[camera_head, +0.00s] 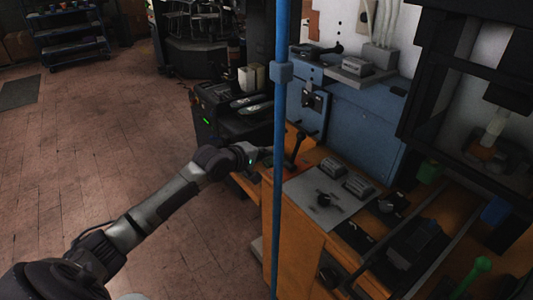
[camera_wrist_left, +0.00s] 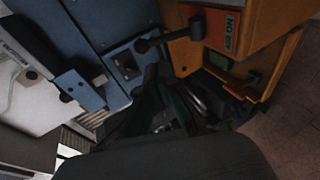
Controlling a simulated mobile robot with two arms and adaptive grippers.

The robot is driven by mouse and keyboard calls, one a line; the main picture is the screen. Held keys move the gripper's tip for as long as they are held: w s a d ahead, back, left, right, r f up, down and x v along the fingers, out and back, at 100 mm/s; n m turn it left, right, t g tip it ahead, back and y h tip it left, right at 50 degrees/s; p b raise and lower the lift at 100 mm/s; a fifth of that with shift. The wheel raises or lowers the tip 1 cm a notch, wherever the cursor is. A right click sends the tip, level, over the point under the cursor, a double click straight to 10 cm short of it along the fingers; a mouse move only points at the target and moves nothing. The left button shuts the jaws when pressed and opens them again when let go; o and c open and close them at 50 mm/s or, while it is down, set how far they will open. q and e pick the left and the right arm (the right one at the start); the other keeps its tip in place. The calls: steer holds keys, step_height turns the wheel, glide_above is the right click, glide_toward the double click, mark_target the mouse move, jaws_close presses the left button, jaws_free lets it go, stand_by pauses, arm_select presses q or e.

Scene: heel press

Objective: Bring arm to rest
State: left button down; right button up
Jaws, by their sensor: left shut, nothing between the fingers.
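My left arm (camera_head: 165,200) reaches from the lower left across the open floor toward the orange machine (camera_head: 297,250). My left gripper (camera_head: 265,155) is at the machine's left edge, just left of the blue pole, small and dark there. It is shut with nothing in it. A black-knobbed lever (camera_head: 296,146) stands just right of the gripper, beyond the pole; I cannot tell the exact gap. In the left wrist view a black lever (camera_wrist_left: 168,38) shows near the orange panel (camera_wrist_left: 272,32), and dark shapes fill the lower middle. My right gripper is not seen.
A blue vertical pole (camera_head: 281,120) crosses the head view before the machine. A grey control plate (camera_head: 325,197) with switches lies on its top. A black cabinet (camera_head: 236,108) and blue machine housing (camera_head: 365,125) stand behind. The brick floor (camera_head: 100,130) at left is clear.

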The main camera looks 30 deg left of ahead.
arm_select(q)
steer(key=shift+s, duration=0.1)
steer(key=s+a+f+m+g+y, duration=0.15)
steer(key=s+f, duration=0.25)
steer(key=f, duration=0.8)
steer(key=s+a+f+m+g+y, duration=0.1)
steer(key=s+f+m+g, duration=0.15)
steer(key=f, duration=1.05)
steer(key=s+d+f+m+g, duration=0.2)
steer(key=s+f+m, duration=0.1)
steer(key=s+f, duration=1.05)
steer(key=s+d+f+m+g, duration=0.2)
steer(key=s+f, duration=0.4)
steer(key=s, duration=0.6)
steer(key=s+d+f+m+g, duration=0.2)
steer(key=s+d+f+m, duration=0.3)
steer(key=s, duration=0.7)
steer(key=s+d+f+m+g, duration=0.2)
steer(key=s+d+f, duration=0.4)
steer(key=s, duration=0.6)
step_height(320, 180, down, 2)
steer(key=shift+d+m, duration=0.3)
steer(key=shift+m, duration=0.5)
